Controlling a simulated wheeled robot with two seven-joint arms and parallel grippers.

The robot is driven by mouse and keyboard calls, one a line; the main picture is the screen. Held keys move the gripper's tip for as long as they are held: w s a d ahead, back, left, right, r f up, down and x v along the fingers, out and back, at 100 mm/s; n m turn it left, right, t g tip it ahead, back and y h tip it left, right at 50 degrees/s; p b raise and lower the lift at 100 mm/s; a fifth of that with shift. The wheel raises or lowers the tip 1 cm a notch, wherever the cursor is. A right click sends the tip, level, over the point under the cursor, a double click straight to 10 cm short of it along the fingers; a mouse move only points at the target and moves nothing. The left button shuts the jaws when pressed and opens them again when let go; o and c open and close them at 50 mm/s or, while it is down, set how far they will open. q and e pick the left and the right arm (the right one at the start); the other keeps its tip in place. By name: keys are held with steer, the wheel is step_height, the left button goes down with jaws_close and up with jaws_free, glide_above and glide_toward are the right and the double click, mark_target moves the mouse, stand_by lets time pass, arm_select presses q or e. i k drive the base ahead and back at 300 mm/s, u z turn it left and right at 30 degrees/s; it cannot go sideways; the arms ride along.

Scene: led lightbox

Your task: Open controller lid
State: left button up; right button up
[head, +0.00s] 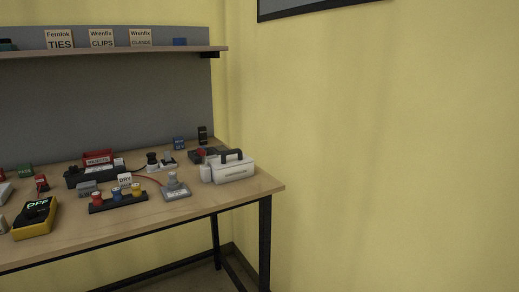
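No thing in the head view is clearly readable as the controller, and I cannot tell which item bears its lid. A white box with a black handle (232,170) stands near the right end of the workbench. A long black unit (88,175) lies on the left part of the bench, with a red item (98,158) behind it. A grey block with a rounded knob (175,188) sits near the front middle. Neither of my grippers is in view.
The wooden workbench (235,199) has a bare front strip. A yellow meter reading OFF (36,217) lies at left. A black rack with coloured caps (119,202) stands near the front. A shelf (120,50) with signs runs above. Open floor and yellow wall lie right.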

mark_target(229, 158)
steer(key=z, duration=0.1)
steer(key=i, duration=0.9)
steer(key=u, duration=0.35)
